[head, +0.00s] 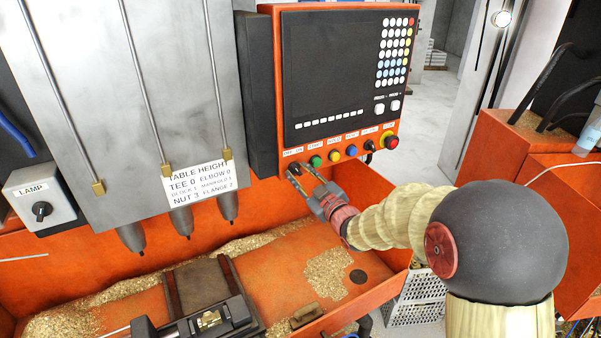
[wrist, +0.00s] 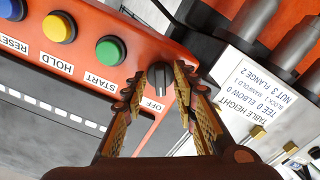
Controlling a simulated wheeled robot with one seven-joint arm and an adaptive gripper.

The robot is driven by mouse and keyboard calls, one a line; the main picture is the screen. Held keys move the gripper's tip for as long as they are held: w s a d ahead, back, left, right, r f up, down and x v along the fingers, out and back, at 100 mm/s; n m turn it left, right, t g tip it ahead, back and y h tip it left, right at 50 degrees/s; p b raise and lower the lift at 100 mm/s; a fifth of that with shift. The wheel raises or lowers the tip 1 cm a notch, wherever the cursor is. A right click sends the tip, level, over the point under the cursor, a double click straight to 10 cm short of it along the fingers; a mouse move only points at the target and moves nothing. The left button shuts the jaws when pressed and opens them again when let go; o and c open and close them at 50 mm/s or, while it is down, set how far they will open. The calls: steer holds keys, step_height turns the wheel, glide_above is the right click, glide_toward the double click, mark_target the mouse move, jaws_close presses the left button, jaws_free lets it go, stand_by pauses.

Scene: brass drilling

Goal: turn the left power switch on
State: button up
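The left power switch (head: 295,169) is a dark rotary knob under the OFF/ON label, at the lower left corner of the orange control panel (head: 340,138). In the wrist view, which shows the panel upside down, the knob (wrist: 158,76) lies between my fingertips with its pointer roughly upright in the picture. My gripper (head: 301,177) is open at the knob, one finger on each side. In the wrist view my gripper (wrist: 160,88) shows gaps beside the knob; I cannot tell whether either tip touches it.
A grey lamp box (head: 40,197) is far left. Below is the orange machine bed with brass chips (head: 328,272).

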steer(key=shift+w+a, duration=0.1)
steer(key=shift+a, duration=0.05)
steer(key=shift+c, duration=0.8)
jaws_close()
